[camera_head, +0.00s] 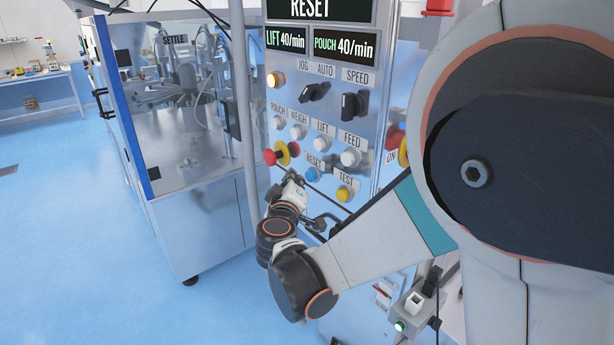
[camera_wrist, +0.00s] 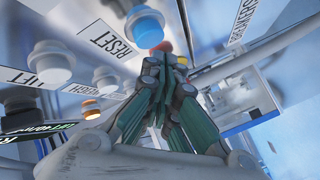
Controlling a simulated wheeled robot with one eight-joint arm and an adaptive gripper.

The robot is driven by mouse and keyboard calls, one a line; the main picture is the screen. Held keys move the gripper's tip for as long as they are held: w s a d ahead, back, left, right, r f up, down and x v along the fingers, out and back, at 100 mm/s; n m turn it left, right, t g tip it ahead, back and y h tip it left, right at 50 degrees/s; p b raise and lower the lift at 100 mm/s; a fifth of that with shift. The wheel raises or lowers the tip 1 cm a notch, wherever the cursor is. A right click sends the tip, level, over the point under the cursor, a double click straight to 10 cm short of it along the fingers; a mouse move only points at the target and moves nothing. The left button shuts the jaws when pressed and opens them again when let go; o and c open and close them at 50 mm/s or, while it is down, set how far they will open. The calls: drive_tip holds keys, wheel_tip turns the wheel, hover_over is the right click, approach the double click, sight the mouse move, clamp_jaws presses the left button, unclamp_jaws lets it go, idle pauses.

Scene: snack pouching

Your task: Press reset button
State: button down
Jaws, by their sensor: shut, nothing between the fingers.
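The blue reset button (camera_head: 312,174) sits on the metal control panel (camera_head: 347,120), just below its RESET label. In the wrist view the blue button (camera_wrist: 145,27) is large at the top, beside the RESET label. My gripper (camera_head: 296,180) is beside the panel, just left of and slightly below the blue button. In the wrist view my gripper (camera_wrist: 160,65) has its dark green fingers together, with nothing between them. The tips point near the button; whether they touch it I cannot tell.
A red and yellow stop knob (camera_head: 281,153) is just above my gripper. White buttons for POUCH, WEIGH, LIFT and FEED (camera_head: 351,158) sit above, and a yellow TEST button (camera_head: 345,193) lies lower right. The top display (camera_head: 318,10) reads RESET. A glass-walled machine (camera_head: 180,110) stands left.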

drive_tip(key=shift+d, duration=0.1)
idle(0.7)
drive_tip(key=shift+w+d, duration=0.25)
drive_tip(key=shift+w+d, duration=0.3)
drive_tip(key=shift+d, duration=0.15)
idle(0.9)
idle(0.4)
drive_tip(key=shift+s+a+b, duration=0.35)
drive_tip(key=shift+s+a, duration=0.2)
drive_tip(key=shift+a, duration=0.2)
drive_tip(key=s+a, duration=0.2)
drive_tip(key=a, duration=0.2)
drive_tip(key=shift+s+a, duration=0.1)
drive_tip(key=shift+s, duration=0.3)
idle(0.4)
